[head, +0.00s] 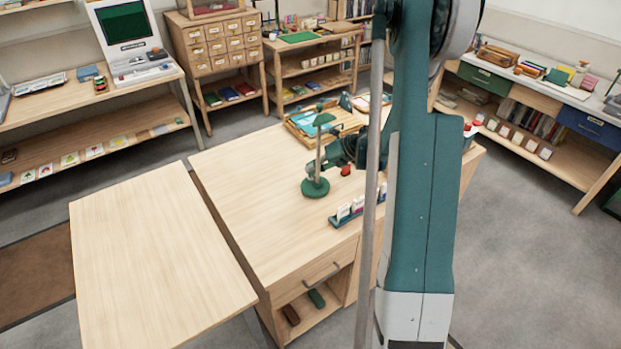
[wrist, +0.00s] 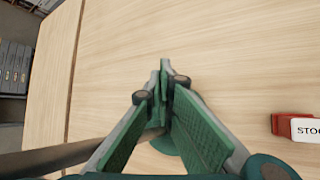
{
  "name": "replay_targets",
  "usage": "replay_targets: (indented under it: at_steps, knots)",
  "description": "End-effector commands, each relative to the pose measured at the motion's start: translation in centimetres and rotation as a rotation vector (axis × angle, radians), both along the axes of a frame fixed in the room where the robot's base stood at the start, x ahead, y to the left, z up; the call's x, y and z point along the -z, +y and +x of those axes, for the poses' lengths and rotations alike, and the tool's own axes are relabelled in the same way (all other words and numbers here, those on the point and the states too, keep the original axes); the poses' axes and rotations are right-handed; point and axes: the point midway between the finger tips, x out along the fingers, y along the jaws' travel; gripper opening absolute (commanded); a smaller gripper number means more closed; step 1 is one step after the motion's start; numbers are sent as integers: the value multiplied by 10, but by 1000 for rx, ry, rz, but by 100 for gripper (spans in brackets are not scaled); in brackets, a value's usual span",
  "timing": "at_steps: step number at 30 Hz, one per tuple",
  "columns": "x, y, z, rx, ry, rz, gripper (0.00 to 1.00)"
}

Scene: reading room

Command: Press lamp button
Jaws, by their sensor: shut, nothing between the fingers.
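The green desk lamp stands on the wooden desk in the head view, with a round base (head: 315,189), a thin upright stem and a green shade (head: 323,119). My gripper (head: 311,171) is low beside the stem, close to the base. In the wrist view, my gripper's green-padded fingers (wrist: 166,75) are together with nothing between them. Part of the green lamp base (wrist: 166,145) shows behind the fingers, and a blurred bar, probably the stem, crosses the lower left. I cannot make out the lamp button; whether the fingers touch the lamp is unclear.
A red stamp-like block (head: 345,171) with a white label stands right of the lamp; it also shows in the wrist view (wrist: 290,126). A card holder (head: 350,212) is near the desk's front edge. A wooden tray (head: 299,133) lies behind. The desk's left side is clear.

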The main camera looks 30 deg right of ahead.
Motion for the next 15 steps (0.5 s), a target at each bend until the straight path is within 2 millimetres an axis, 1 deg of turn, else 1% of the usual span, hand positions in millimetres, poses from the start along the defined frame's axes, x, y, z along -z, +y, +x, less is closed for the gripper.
replay_targets:
  at_steps: [9, 15]
  knots:
    - [-12, 0, 0, 0, 0, 0, 0]
    - [-14, 0, 0, 0, 0, 0, 0]
